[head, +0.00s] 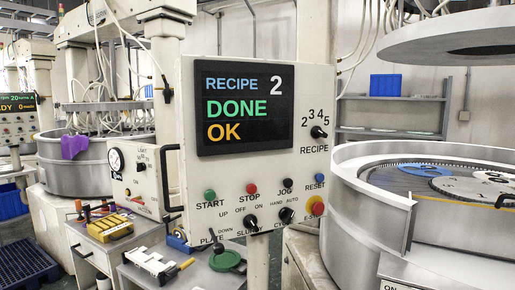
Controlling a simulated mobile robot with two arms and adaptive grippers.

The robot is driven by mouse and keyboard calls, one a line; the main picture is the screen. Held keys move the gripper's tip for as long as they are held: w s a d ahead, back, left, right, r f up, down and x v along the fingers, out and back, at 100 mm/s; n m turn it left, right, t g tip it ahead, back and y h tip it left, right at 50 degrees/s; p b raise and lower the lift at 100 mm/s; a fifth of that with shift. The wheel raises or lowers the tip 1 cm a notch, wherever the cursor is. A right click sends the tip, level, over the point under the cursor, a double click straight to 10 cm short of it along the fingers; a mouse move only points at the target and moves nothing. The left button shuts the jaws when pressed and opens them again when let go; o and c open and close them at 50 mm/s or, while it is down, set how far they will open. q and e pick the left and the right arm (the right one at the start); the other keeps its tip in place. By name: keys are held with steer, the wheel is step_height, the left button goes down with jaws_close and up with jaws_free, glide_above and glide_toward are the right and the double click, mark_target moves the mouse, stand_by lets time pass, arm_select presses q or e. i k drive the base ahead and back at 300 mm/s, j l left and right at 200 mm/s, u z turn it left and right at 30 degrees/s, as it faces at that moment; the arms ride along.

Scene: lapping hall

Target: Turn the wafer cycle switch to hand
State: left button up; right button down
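The cycle switch (286,214) is a small black knob low on the right of the pale control panel (225,170). HAND is printed at its upper left and AUTO at its upper right; its label below is partly hidden by the slanted view. I cannot tell for sure which mark its pointer faces. The panel's screen (244,107) reads RECIPE 2, DONE, OK. Neither of my grippers shows in the head view.
Close by are the slurry knob (250,221), the plate knob (217,248), the JOG button (285,184) and a red emergency stop (317,208). A round lapping machine (345,205) stands right. A side table (155,268) with a green-lidded pot (226,261) stands below the panel.

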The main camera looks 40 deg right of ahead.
mark_target(285, 214)
steer(key=z, duration=1.4)
